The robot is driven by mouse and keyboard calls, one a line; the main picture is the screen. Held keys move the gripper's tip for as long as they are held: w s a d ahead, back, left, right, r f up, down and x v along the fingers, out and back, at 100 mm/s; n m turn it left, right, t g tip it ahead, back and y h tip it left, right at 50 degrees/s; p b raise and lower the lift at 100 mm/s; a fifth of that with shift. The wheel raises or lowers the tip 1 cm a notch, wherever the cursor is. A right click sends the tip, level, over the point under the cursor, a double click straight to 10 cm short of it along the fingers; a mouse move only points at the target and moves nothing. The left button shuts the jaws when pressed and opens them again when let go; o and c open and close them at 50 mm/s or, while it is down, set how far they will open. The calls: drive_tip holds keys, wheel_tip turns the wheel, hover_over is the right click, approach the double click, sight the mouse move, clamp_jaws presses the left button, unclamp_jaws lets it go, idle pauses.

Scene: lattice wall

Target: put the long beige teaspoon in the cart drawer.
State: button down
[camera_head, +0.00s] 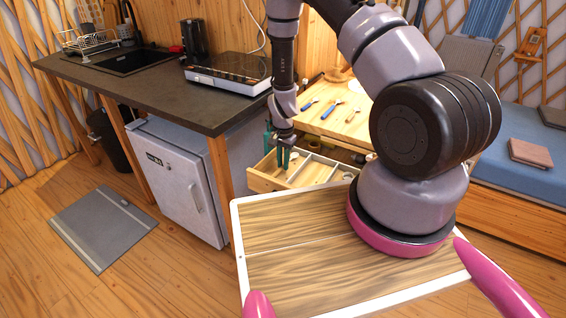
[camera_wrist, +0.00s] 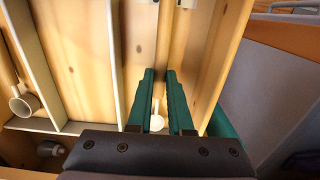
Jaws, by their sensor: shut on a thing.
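My gripper (camera_head: 283,158) points down over the open cart drawer (camera_head: 265,184), at its left end in the head view. In the wrist view the green fingers (camera_wrist: 160,74) are close together, shut on the teaspoon. The teaspoon's pale bowl (camera_wrist: 157,122) shows between the fingers. Its handle is mostly hidden by them. The wooden drawer with its pale dividers (camera_wrist: 115,60) fills much of the wrist view. The fingers are over the compartment beside the right-hand wall. I cannot tell whether the spoon touches the drawer floor.
A pale cup-shaped utensil (camera_wrist: 24,103) lies in a left compartment of the drawer. Blue-handled utensils (camera_head: 330,108) lie on the cart top (camera_head: 345,125) behind the drawer. A dark counter (camera_head: 165,95) with a white fridge (camera_head: 180,185) stands close on the left.

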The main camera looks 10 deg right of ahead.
drive_tip(key=shift+f, duration=0.6)
idle(0.3)
drive_tip(key=shift+c, duration=0.6)
unclamp_jaws()
drive_tip(key=shift+r, duration=0.1)
drive_tip(key=shift+r, duration=3.4)
